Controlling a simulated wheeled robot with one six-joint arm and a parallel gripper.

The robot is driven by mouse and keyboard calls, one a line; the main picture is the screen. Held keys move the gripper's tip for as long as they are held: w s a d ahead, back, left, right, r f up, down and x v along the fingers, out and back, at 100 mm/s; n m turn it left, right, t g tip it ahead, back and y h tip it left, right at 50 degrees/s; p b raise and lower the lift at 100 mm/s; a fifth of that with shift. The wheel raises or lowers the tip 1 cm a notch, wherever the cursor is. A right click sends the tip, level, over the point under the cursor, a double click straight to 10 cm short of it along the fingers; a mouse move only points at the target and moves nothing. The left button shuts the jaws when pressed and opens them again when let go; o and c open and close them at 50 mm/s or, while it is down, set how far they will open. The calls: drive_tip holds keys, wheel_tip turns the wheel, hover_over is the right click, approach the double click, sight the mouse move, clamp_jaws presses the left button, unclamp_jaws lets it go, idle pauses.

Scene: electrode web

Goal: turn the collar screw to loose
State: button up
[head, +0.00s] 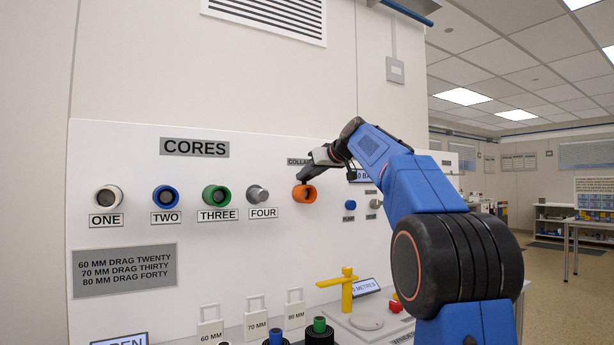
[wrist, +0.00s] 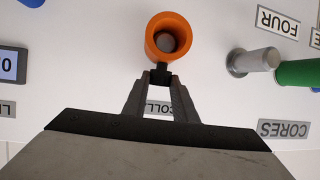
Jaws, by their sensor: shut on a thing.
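The orange collar (head: 305,195) sticks out from the white CORES panel (head: 130,145), to the right of the silver peg above FOUR. In the wrist view, which shows the panel upside down, the collar (wrist: 180,24) is an orange ring with a grey round core inside. A small dark screw (wrist: 161,69) stands out from the collar's rim, on its upper side in the head view. My gripper (wrist: 161,79) is shut on this screw, its two fingers converging on it. In the head view my gripper (head: 304,180) reaches the collar from above. The screw's turn position cannot be told.
The silver peg (head: 257,194) and green peg (head: 215,195) stick out left of the collar. A blue knob (head: 349,205) is to its right. Below are a yellow T-handle (head: 346,285) and dark spools (head: 319,330) with coloured tops.

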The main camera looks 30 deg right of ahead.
drive_tip(key=shift+w+d+n+g+y, duration=0.1)
drive_tip(key=shift+d+n+g+y, duration=0.15)
drive_tip(key=shift+n+y, duration=0.7)
drive_tip(key=o, duration=0.8)
drive_tip(key=shift+c, duration=0.2)
drive_tip(key=v, duration=1.7)
drive_tip(key=shift+d, duration=0.25)
drive_tip(key=shift+r, duration=0.1)
